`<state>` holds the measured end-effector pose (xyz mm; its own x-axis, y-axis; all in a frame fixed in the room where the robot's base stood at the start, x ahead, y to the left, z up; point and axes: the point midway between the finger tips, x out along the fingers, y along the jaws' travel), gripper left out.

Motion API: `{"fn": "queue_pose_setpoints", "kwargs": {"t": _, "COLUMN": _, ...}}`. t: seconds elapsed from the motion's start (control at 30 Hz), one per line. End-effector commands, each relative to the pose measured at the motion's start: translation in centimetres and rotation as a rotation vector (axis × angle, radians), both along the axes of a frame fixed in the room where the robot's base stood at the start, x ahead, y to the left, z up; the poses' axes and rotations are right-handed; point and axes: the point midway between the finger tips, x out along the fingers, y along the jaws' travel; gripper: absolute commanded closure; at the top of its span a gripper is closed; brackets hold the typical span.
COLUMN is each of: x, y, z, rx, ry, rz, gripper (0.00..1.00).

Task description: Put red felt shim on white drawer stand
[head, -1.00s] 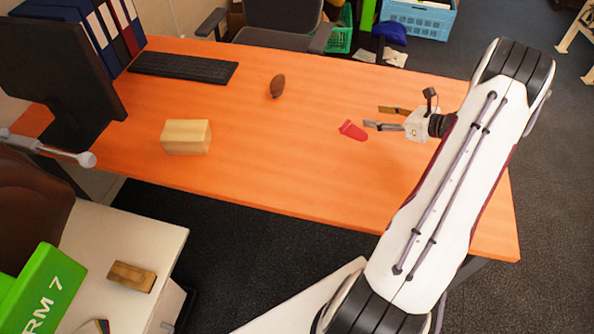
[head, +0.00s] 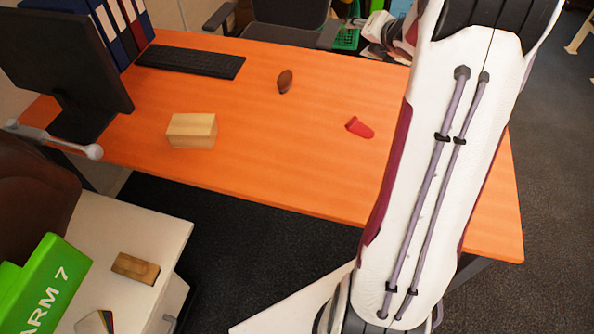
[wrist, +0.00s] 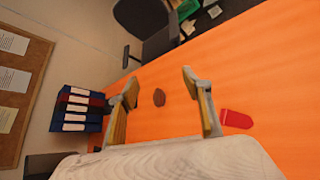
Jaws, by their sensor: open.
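The red felt shim (head: 360,128) lies flat on the orange desk, right of the middle. It also shows in the wrist view (wrist: 237,119), just right of the right finger. The white drawer stand (head: 150,225) is at the lower left of the head view, in front of the desk, with its top and part of its side showing. My gripper (wrist: 160,85) is open and empty in the wrist view, its two fingers well apart above the desk. In the head view my raised arm crosses the right side, and the fingers cannot be made out.
A wooden block (head: 192,130) and a brown oval object (head: 285,81) sit on the orange desk (head: 260,175). A monitor (head: 60,70) and keyboard (head: 190,62) are at its left. The stand carries a small wooden piece (head: 135,268) and a green box (head: 45,285); bare top lies between.

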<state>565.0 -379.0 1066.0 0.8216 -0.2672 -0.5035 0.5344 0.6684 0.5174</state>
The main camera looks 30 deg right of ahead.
Motion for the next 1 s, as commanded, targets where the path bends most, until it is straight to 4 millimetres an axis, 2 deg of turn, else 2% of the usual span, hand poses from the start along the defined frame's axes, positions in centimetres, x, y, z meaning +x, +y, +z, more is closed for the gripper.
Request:
{"fn": "queue_pose_setpoints", "kwargs": {"t": 0.03, "x": 0.0, "y": 1.0, "z": 1.3, "rx": 0.032, "ry": -0.014, "rz": -0.040, "gripper": 0.51}}
{"fn": "queue_pose_setpoints", "kwargs": {"t": 0.2, "x": -0.9, "y": 3.6, "z": 4.2, "rx": 0.168, "ry": -0.060, "rz": -0.195, "gripper": 0.51}}
{"fn": "queue_pose_setpoints", "kwargs": {"t": 0.5, "x": -4.0, "y": 8.9, "z": 8.0, "rx": 0.439, "ry": -0.147, "rz": -0.457, "gripper": 0.51}}
{"fn": "queue_pose_setpoints", "kwargs": {"t": 0.7, "x": -7.0, "y": 13.0, "z": 9.5, "rx": 0.638, "ry": -0.199, "rz": -0.624, "gripper": 0.51}}
{"fn": "queue_pose_setpoints", "kwargs": {"t": 1.0, "x": -12.6, "y": 19.5, "z": 10.0, "rx": 0.949, "ry": -0.244, "rz": -0.868, "gripper": 0.51}}
